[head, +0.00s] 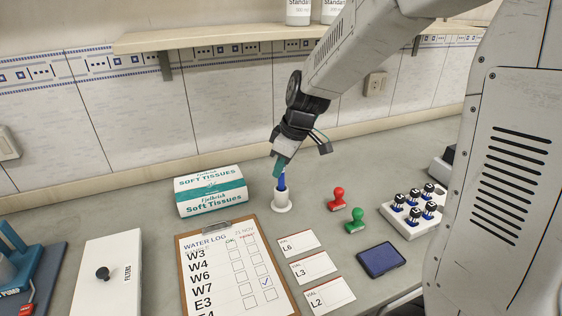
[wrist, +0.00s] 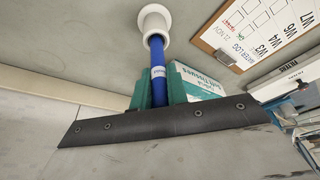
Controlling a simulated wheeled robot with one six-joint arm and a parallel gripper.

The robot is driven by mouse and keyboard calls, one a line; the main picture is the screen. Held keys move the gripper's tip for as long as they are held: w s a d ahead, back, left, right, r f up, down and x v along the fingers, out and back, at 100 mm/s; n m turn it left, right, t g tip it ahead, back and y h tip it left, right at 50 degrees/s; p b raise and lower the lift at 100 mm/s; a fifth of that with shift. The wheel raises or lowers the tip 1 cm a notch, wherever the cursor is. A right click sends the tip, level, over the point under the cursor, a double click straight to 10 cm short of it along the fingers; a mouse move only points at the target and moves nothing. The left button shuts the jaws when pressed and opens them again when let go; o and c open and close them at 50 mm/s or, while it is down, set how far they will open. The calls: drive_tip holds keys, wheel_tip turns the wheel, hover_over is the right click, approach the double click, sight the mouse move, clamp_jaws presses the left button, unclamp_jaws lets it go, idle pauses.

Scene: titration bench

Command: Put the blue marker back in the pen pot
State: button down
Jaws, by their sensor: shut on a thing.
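The blue marker (wrist: 157,75) is held between the green fingers of my gripper (wrist: 158,92) in the wrist view. Its far end reaches into the mouth of the white pen pot (wrist: 154,18). In the head view the pen pot (head: 282,199) stands upright on the bench, right of the tissue box. My gripper (head: 281,172) is directly above it, with a short piece of the blue marker (head: 282,184) showing between the fingertips and the pot. How deep the marker sits inside the pot is hidden.
The tissue box (head: 210,191) stands close on the left of the pot. The clipboard (head: 184,262) lies in front, with label cards (head: 313,267) beside it. A red stamp (head: 337,198) and a green stamp (head: 355,220) stand to the right. A shelf (head: 215,38) hangs above.

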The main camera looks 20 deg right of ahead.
sight(281, 187)
drive_tip(key=shift+f, duration=1.75)
drive_tip(key=c, duration=0.8)
unclamp_jaws()
drive_tip(key=shift+r, duration=0.1)
drive_tip(key=shift+r, duration=2.9)
